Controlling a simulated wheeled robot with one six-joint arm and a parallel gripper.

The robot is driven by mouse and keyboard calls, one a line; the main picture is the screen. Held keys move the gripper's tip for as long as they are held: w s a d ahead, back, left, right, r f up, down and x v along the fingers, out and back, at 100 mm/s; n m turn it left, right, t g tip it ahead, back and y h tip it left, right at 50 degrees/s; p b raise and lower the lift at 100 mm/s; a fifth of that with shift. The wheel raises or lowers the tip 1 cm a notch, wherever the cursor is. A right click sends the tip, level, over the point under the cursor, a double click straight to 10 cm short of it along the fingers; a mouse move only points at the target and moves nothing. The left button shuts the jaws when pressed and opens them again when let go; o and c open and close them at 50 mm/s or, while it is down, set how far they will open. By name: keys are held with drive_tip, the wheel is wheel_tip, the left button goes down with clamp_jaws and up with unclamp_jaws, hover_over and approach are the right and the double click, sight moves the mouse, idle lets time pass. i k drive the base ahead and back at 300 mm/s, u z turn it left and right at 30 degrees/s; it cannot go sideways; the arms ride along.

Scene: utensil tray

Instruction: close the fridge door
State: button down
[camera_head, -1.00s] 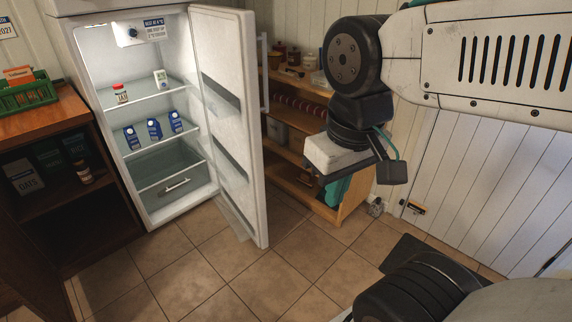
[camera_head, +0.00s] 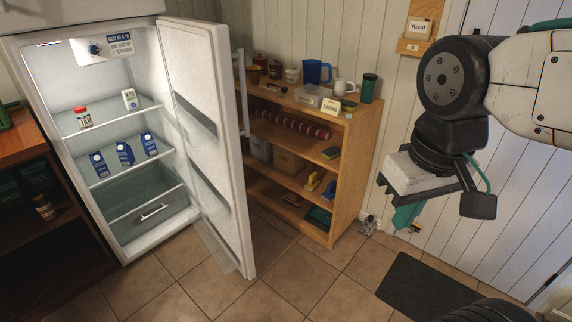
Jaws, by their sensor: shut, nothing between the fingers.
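The white fridge (camera_head: 18,75) stands at the left with its lit inside showing. Its door (camera_head: 208,130) is wide open, hinged on the right side and swung out toward me. The door's long handle (camera_head: 241,95) is on the far, outer face. Inside are a jar with a red lid (camera_head: 83,117), a small white carton (camera_head: 129,99), several blue cartons (camera_head: 124,153) and a drawer (camera_head: 146,213). My gripper (camera_head: 408,215) hangs at the right, well apart from the door, shut and empty.
A wooden shelf unit (camera_head: 343,160) with mugs, boxes and jars stands behind the door, against the wall. A dark mat (camera_head: 425,288) lies on the floor at the lower right. A dark wooden cabinet (camera_head: 25,225) is left of the fridge. Tiled floor (camera_head: 310,275) is clear between door and mat.

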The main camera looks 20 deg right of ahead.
sight(198, 55)
drive_tip(key=z, duration=0.2)
drive_tip(key=i, duration=1.5)
drive_tip(key=u, duration=0.7)
